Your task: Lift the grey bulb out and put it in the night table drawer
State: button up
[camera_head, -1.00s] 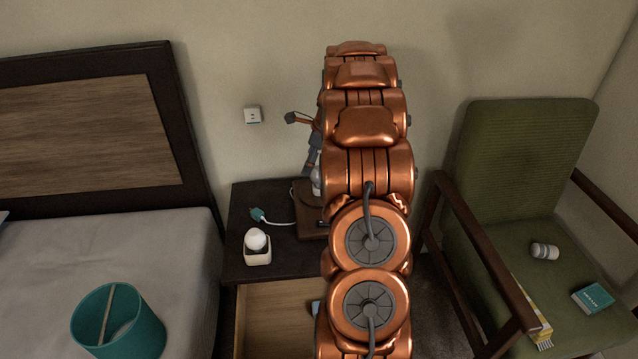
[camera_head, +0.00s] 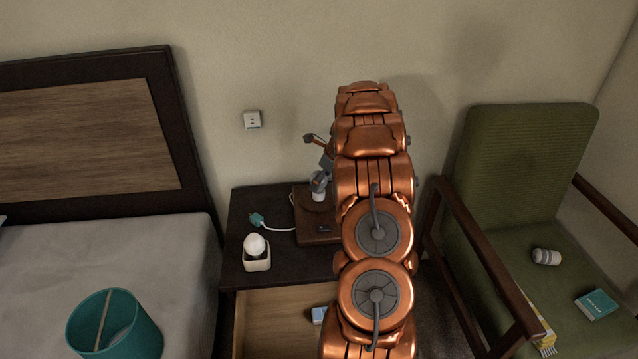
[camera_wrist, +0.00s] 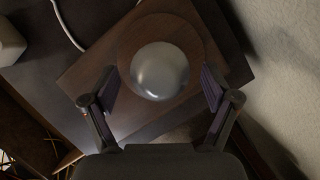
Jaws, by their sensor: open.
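The grey bulb (camera_wrist: 159,71) is round and glossy and stands upright on the round wooden part of the lamp base (camera_wrist: 83,79). In the head view the bulb (camera_head: 319,196) shows just under my gripper (camera_head: 319,180), on the lamp base (camera_head: 318,236) at the back of the night table (camera_head: 240,215). The night table drawer (camera_head: 270,310) is pulled open at the front, partly hidden by my arm.
A white bulb (camera_head: 254,244) sits in a small white box (camera_head: 257,262) on the night table. A plug with a cord (camera_head: 257,219) lies behind it. A light-blue item (camera_head: 319,315) lies in the drawer. A teal lampshade (camera_head: 113,325) is on the bed; a green armchair (camera_head: 525,180) stands right.

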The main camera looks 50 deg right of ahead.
jog(key=shift+x, duration=1)
jog(key=shift+c, duration=0.4)
jog(key=c, duration=1.1)
jog(key=shift+r, duration=1.75)
jog(key=s+a, duration=0.2)
jog(key=s, duration=0.2)
jog(key=s+a+r, duration=0.1)
jog(key=s+a, duration=0.2)
jog(key=s, duration=0.2)
jog(key=s+a+b, duration=0.1)
jog(key=s+a, duration=0.2)
jog(key=s, duration=0.1)
jog(key=shift+s+r, duration=0.3)
jog(key=shift+s, duration=0.1)
jog(key=shift+p, duration=0.55)
